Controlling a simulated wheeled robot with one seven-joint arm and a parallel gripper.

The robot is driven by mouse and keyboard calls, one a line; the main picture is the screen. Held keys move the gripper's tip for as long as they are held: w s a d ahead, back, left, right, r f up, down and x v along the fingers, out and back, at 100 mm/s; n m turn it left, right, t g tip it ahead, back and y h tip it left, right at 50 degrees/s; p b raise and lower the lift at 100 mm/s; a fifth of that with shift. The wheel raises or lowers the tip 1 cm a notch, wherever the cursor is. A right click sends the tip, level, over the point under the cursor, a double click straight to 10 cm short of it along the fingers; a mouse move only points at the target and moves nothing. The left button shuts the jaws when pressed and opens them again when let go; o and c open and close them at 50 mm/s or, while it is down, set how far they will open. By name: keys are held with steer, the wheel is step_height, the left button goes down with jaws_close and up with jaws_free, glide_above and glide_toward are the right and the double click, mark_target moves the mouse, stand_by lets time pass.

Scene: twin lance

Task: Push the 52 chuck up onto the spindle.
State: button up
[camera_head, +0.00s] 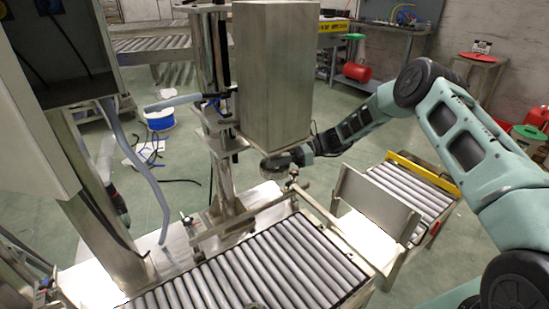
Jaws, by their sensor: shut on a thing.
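My gripper (284,160) is at the end of the green and grey arm, just under the bottom edge of the tall steel housing (275,75). It is shut on a small, dark metallic piece that appears to be the 52 chuck (268,166); its number cannot be read at this size. The chuck is close below the housing's lower left part. The spindle cannot be made out; the housing and my gripper hide that spot. Whether the chuck touches the spindle cannot be told.
A roller conveyor (245,272) runs below and in front. A steel post (222,140) with clamps stands left of the housing. A bent steel plate (372,203) and a second roller conveyor (412,190) lie to the right. A grey hose (152,180) hangs at left.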

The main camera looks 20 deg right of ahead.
steer(key=shift+r+p, duration=0.4)
steer(key=shift+r, duration=0.25)
steer(key=o, duration=1.3)
steer(key=shift+o, duration=0.2)
steer(key=shift+f, duration=0.15)
steer(key=d+r+b, duration=0.1)
steer(key=d+r, duration=0.1)
steer(key=d, duration=1.5)
steer(key=shift+s, duration=0.15)
steer(key=shift+d+r, duration=0.1)
steer(key=shift+d, duration=0.05)
